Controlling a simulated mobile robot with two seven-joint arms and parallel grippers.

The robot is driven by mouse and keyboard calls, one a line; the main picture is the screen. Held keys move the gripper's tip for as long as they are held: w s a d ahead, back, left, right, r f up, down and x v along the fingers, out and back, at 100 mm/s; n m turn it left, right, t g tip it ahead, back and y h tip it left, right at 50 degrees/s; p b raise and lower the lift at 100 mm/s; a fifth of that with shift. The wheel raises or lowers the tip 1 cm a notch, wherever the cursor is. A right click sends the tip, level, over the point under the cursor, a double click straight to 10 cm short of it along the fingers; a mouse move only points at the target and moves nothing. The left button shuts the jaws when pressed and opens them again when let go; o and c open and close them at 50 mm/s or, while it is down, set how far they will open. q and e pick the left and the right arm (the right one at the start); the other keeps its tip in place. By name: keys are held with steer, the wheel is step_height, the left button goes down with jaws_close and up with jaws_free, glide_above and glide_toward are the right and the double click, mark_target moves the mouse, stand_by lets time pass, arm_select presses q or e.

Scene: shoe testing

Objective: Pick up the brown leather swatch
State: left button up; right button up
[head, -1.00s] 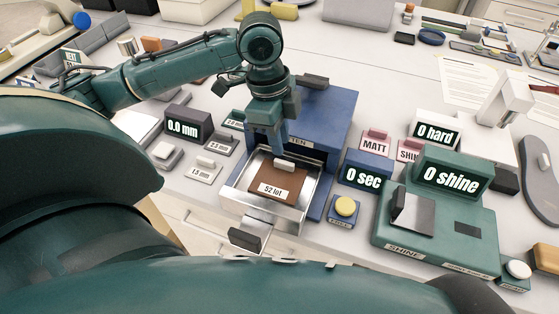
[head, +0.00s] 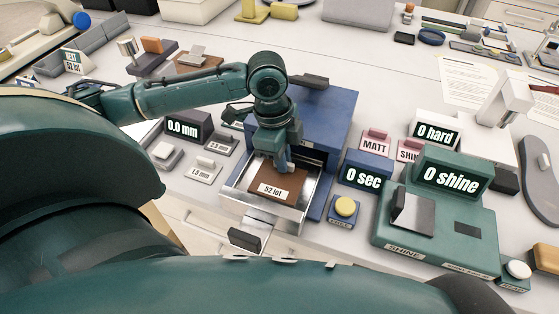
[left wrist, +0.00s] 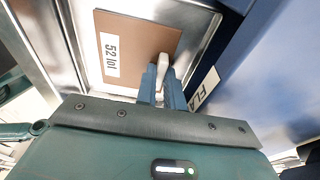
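The brown leather swatch (head: 284,185), labelled "52 lot", lies flat in the open metal drawer (head: 262,214) of a blue box (head: 330,125). A small pale tab stands on it. My left gripper (head: 284,163) is lowered over the swatch's far part. In the left wrist view, its blue fingers (left wrist: 162,82) stand on both sides of the pale tab (left wrist: 163,60), close against it. I cannot tell whether they press on it. The swatch also shows in the left wrist view (left wrist: 140,45). My right gripper is not in view.
Right of the drawer are a "0 sec" timer (head: 364,172) and a yellow button (head: 345,206). A green "0 shine" device (head: 440,215) stands further right. Left are a "0.0 mm" gauge (head: 186,127) and small labelled blocks. The drawer's walls surround the swatch.

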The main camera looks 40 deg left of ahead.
arm_select(q)
steer(key=shift+r, duration=0.1)
jaws_close()
step_height(320, 180, up, 10)
steer(key=shift+p, duration=0.3)
stand_by(0.5)
